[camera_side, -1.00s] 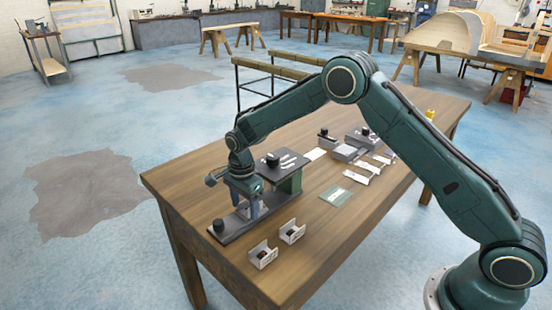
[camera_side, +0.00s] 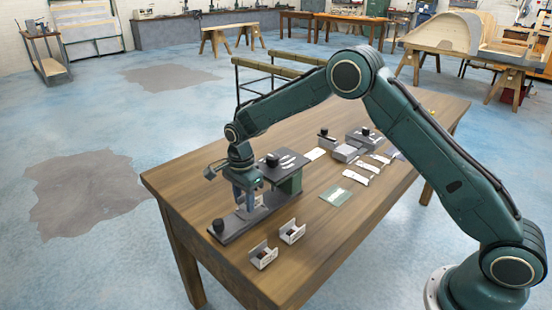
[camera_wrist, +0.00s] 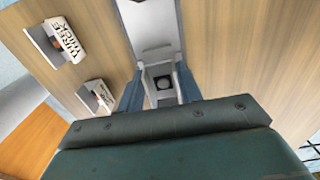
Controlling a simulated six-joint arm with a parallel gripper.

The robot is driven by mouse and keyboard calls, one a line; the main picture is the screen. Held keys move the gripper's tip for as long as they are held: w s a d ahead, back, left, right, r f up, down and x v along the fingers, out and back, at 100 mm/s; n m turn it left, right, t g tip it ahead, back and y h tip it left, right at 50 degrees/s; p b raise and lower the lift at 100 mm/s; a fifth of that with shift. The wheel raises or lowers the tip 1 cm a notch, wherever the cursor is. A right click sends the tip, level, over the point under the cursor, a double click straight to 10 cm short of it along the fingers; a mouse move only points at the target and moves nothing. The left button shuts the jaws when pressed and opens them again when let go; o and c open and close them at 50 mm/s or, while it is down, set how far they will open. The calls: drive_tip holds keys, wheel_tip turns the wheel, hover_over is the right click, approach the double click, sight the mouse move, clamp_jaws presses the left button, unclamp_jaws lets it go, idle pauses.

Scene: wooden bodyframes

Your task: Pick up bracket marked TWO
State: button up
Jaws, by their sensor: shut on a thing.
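In the side view my gripper (camera_side: 248,207) is low over the dark base plate (camera_side: 229,226) near the table's left end. In the wrist view the two blue fingers (camera_wrist: 160,92) stand either side of a small light grey bracket-like piece (camera_wrist: 161,70) with a dark round part inside, and are shut on it. I cannot read a mark on this piece or tell whether it touches the plate. Two open white brackets with lettering, one nearer the front (camera_side: 262,257) and one farther back (camera_side: 291,233), lie beside the plate; no TWO is readable.
A raised dark platform (camera_side: 272,164) on a green block stands just behind my gripper. A black knob (camera_side: 218,226) is at the plate's front end. A green card (camera_side: 335,196), white flat parts (camera_side: 367,170) and grey blocks (camera_side: 345,153) lie to the right. The table's front right is clear.

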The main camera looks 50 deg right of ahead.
sight(245, 208)
wheel_tip(245, 208, up, 18)
idle(0.5)
drive_tip(key=shift+d, duration=0.1)
idle(0.4)
